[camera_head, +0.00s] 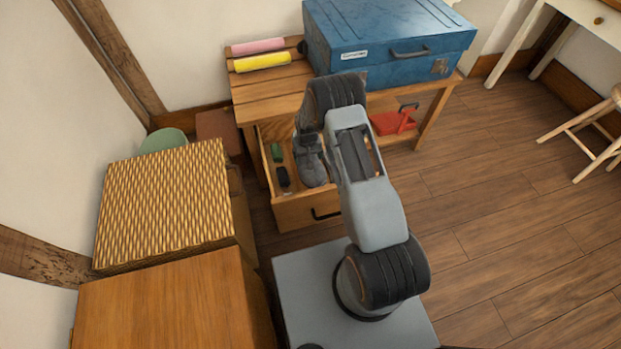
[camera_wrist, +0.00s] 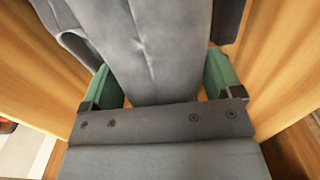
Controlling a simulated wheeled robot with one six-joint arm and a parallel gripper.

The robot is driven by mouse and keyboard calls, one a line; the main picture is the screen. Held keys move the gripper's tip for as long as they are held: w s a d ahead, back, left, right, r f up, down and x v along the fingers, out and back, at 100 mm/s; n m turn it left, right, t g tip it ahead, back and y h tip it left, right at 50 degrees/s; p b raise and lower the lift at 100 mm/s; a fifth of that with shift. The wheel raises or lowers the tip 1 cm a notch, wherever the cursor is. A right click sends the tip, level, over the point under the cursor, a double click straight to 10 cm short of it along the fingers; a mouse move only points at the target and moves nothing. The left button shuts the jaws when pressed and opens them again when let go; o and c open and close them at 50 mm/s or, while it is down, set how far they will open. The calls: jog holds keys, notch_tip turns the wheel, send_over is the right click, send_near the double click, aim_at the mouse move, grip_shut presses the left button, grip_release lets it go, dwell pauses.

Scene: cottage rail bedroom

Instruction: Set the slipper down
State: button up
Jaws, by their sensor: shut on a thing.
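The grey slipper (camera_wrist: 158,45) fills the middle of the wrist view, a padded surface with a seam. My gripper (camera_wrist: 162,80) is shut on it, with one green finger at each side. More grey fabric shows at the upper left and upper right; I cannot tell whether it is the same slipper. In the camera_head view my wrist reaches down into an open wooden drawer (camera_head: 306,213) under the bench. The grey shapes of gripper and slipper are hard to tell apart there. Whether the slipper touches the drawer floor is hidden.
A small green item (camera_head: 277,152) and a black item (camera_head: 283,177) lie in the drawer's left part. The bench (camera_head: 270,88) carries a blue metal case (camera_head: 388,45) and pink and yellow rolls. A wicker-topped box (camera_head: 165,200) stands close left.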

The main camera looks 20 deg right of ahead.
jog(key=f+b, duration=0.2)
jog(key=f, duration=0.8)
jog(key=shift+a+b, duration=0.2)
jog(key=shift+b, duration=0.15)
jog(key=shift+s+r, duration=0.1)
jog(key=shift+s, duration=0.35)
jog(key=s, duration=0.1)
jog(key=s+f+b, duration=0.1)
jog(key=s, duration=0.1)
jog(key=shift+s, duration=0.1)
jog(key=shift+f, duration=0.1)
jog(key=o, duration=0.8)
